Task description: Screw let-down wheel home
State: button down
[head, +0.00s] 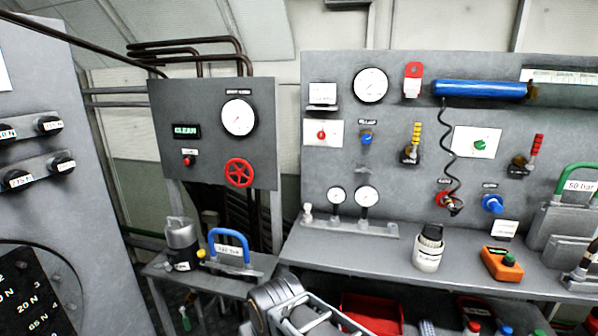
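A red spoked handwheel (239,173) sits low on the left grey panel, under a large round gauge (239,117). On the right panel there is a small red knob or wheel (445,200) with a dark coiled hose hanging to it, and a blue knob (493,204) to its right. The labels are too small to read, so I cannot tell which one is the let-down wheel or how far any is screwed in. Part of my arm shows at the bottom centre, below the panels and apart from them. My gripper's fingertips are not visible.
A side bench (157,268) holds a grey canister (182,240) and a blue-handled block (230,249). The right bench (345,254) carries a white bottle (429,249) and an orange box (502,264). A blue cylinder (480,90) hangs on the right panel. A grey cabinet (60,100) stands at left.

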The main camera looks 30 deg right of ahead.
aim_at(239, 173)
jog(key=z, duration=0.35)
jog(key=k, duration=0.6)
jog(key=u, duration=0.6)
jog(key=i, duration=0.55)
jog(key=u, duration=0.75)
jog(key=i, duration=0.8)
jog(key=z, duration=0.5)
jog(key=i, duration=0.9)
jog(key=z, duration=0.7)
